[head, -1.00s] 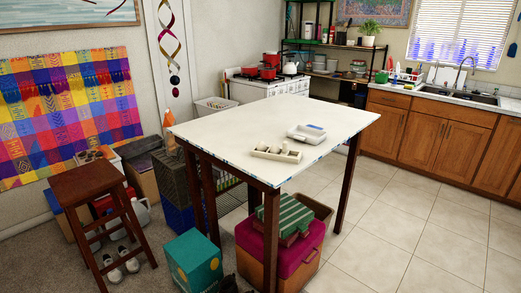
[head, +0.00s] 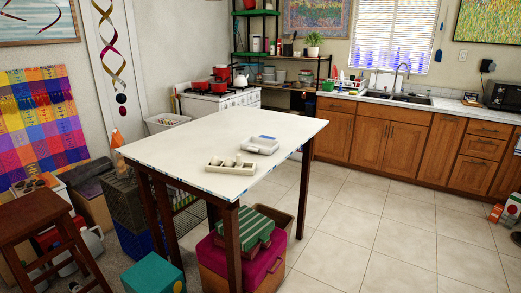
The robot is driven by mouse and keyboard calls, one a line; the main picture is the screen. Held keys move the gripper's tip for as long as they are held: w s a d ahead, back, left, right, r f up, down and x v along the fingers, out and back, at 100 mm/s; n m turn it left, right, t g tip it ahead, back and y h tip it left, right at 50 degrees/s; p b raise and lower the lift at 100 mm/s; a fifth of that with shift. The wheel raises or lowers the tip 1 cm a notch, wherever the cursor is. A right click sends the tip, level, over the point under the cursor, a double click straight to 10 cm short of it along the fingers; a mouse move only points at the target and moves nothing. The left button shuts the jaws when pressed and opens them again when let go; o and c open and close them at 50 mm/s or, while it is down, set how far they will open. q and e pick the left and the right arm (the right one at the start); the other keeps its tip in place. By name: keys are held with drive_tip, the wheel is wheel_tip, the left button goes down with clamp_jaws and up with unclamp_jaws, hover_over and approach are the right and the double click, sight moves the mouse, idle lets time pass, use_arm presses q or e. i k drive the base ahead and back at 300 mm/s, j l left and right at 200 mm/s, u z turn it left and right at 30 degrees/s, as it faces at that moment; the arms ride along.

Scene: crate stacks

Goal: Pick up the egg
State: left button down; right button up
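A beige tray with compartments (head: 214,171) sits on the near right part of the white table (head: 180,142). Small pale rounded items (head: 238,160) stand in or at it; they are too small to tell for sure whether one is the egg. Just behind it to the right is a pale grey container (head: 261,150) with a bit of blue on top. Neither of my grippers is in view.
Under the table are a magenta-topped box (head: 242,262) with a green striped box (head: 255,232) on it, and a teal box (head: 153,273). A brown stool (head: 35,212) stands at left. The tile floor (head: 370,215) right of the table is clear.

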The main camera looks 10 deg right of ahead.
sight(215, 161)
drive_tip(key=l+u, duration=0.1)
drive_tip(key=u, duration=0.3)
drive_tip(key=i+l+u, duration=0.1)
drive_tip(key=u, duration=0.3)
drive_tip(key=l+u, duration=0.15)
drive_tip(key=u, duration=0.25)
drive_tip(key=l+u, duration=0.1)
drive_tip(key=u, duration=0.3)
drive_tip(key=l+u, duration=0.3)
drive_tip(key=l, duration=0.15)
drive_tip(key=k+l+u, duration=0.1)
drive_tip(key=l+u, duration=0.2)
drive_tip(key=k+l+u, duration=0.1)
drive_tip(key=l, duration=0.25)
drive_tip(key=k+l+u, duration=0.1)
drive_tip(key=l, duration=0.2)
drive_tip(key=k+l+u, duration=0.1)
drive_tip(key=l, duration=0.2)
drive_tip(key=k+l, duration=0.15)
drive_tip(key=l, duration=0.15)
drive_tip(key=k+l, duration=0.1)
drive_tip(key=l, duration=0.2)
drive_tip(key=k+l, duration=0.15)
drive_tip(key=l, duration=0.15)
drive_tip(key=k+l, duration=0.1)
drive_tip(key=l, duration=0.25)
drive_tip(key=i, duration=0.4)
